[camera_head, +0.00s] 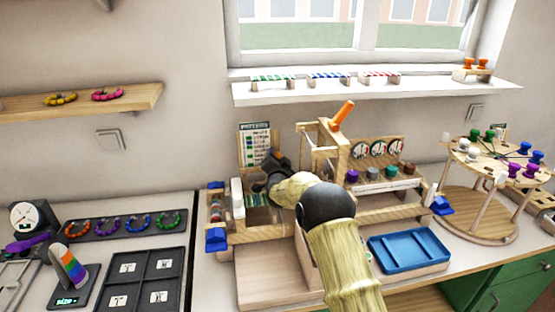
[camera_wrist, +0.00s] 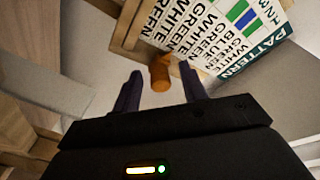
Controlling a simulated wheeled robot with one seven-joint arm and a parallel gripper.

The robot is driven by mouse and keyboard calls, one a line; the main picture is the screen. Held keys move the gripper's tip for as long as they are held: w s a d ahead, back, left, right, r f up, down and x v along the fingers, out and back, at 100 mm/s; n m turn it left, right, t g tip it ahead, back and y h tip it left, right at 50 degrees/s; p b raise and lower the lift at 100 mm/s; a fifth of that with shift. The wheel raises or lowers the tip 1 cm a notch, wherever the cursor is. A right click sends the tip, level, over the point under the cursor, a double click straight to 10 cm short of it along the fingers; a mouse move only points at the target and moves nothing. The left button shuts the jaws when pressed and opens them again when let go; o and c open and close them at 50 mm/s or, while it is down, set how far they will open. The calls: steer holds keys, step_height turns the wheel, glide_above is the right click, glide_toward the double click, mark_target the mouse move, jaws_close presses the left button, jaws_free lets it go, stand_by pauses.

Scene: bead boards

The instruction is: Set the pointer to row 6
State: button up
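The pattern board (camera_head: 258,142) stands upright at the back of the left wooden station, with a printed list of colour words. In the wrist view the pattern board (camera_wrist: 215,35) appears turned, with rows reading green, white and blue. An orange-brown knob, apparently the pointer (camera_wrist: 160,73), sits by the edge of the list; which row it marks I cannot tell. My gripper (camera_wrist: 160,69) is open, its two dark fingers on either side of the knob with gaps showing. In the head view my gripper (camera_head: 272,160) is in front of the board's foot and the pointer is hidden.
An orange lever (camera_head: 342,112) rises from the wooden frame right of my gripper. Dials (camera_head: 378,150) and coloured knobs stand further right. A blue tray (camera_head: 408,251) lies in front, and a bead rack (camera_head: 215,205) stands left. A round peg stand (camera_head: 480,205) is far right.

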steer(key=s+d+b, duration=0.2)
steer(key=s+b, duration=0.1)
steer(key=s, duration=1.4)
steer(key=shift+s, duration=0.15)
steer(key=shift+r, duration=0.1)
